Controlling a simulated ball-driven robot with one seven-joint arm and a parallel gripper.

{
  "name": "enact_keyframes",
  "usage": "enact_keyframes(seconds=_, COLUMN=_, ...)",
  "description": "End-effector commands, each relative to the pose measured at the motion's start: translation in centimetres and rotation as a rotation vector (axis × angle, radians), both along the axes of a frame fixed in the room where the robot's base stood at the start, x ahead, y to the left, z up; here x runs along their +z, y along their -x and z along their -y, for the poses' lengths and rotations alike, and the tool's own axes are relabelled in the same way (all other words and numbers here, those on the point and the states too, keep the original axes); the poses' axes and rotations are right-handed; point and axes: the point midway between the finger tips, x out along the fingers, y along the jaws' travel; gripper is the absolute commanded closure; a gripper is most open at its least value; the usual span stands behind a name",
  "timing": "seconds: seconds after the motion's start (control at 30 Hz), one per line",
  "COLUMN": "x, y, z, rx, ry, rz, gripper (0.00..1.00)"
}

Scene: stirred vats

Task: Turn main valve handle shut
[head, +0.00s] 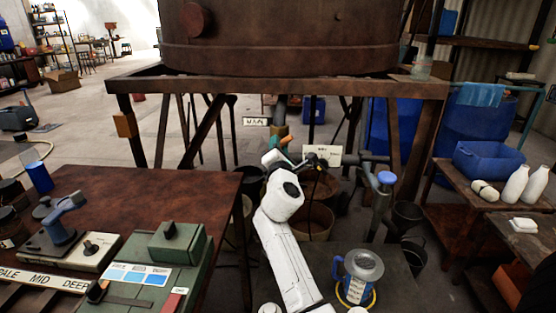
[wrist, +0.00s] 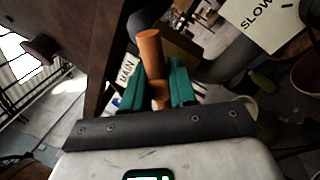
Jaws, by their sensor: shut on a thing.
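The main valve handle (wrist: 149,46) is an orange-brown rod in the wrist view, standing up between the green fingers of my gripper (wrist: 157,82). The fingers are shut on it, one on each side, and its upper end sticks out beyond them. A tag reading MAIN (wrist: 127,72) is just left of it. In the head view my gripper (head: 280,146) is at the pipe under the big vat, with a small orange bit of the handle (head: 286,140) showing. The MAIN tag (head: 256,121) hangs just above. The valve body is mostly hidden.
The rusty vat (head: 280,40) rests on a brown frame (head: 270,86). A SLOW sign (wrist: 258,22) is on a pipe right of my gripper. A bench (head: 150,190) with devices stands left, a blue-handled jug (head: 358,275) in front, and a shelf with white bottles (head: 515,185) right.

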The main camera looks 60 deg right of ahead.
Motion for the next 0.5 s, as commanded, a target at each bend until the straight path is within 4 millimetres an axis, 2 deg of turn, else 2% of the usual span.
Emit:
enact_keyframes(seconds=0.03, x=-1.15, y=0.33, z=0.27, rx=-0.009, ry=-0.023, rz=0.042, gripper=1.0)
enact_keyframes(seconds=0.5, x=-1.31, y=0.31, z=0.31, rx=-0.01, ry=-0.185, rz=0.425, gripper=1.0)
